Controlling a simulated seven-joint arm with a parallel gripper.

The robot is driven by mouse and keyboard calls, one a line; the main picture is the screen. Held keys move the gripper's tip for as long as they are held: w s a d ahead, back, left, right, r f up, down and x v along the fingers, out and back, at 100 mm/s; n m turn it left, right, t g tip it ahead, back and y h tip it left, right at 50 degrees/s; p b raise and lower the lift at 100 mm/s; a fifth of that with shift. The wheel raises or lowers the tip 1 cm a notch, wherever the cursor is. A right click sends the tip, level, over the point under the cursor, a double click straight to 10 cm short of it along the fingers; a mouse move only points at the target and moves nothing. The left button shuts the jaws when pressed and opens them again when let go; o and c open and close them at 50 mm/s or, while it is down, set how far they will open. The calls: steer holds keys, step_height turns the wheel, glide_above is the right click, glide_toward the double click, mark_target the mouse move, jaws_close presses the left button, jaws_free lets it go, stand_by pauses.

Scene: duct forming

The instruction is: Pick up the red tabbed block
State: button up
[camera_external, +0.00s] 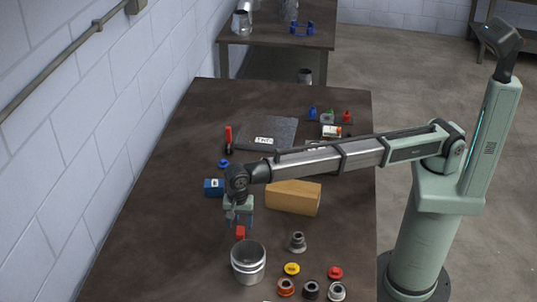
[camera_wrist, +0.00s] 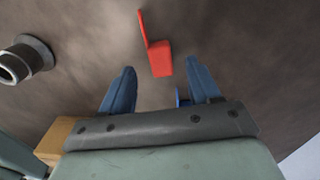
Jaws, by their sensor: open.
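The red tabbed block (camera_external: 240,233) stands on the dark table just behind the metal can, below my gripper. In the wrist view the red tabbed block (camera_wrist: 160,58) shows a thin upright tab rising from a thicker body. It sits between and a little beyond the fingertips. My gripper (camera_external: 238,221) points down over it. In the wrist view my gripper (camera_wrist: 161,76) has its two blue fingers spread wide, with nothing held. Contact between the fingers and the block cannot be made out.
A metal can (camera_external: 248,265) stands close in front of the red block. A tan block (camera_external: 293,197) and a grey fitting (camera_external: 297,242) lie to the right. A blue block (camera_external: 213,187) is behind left. Several colored rings lie at front right; the table left of the can is clear.

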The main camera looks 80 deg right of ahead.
mark_target(240, 230)
steer(key=shift+d+f, duration=0.15)
steer(key=shift+f, duration=1.05)
steer(key=shift+d+f, duration=0.15)
steer(key=shift+f, duration=1)
steer(key=shift+c, duration=0.3)
steer(key=c, duration=1.1)
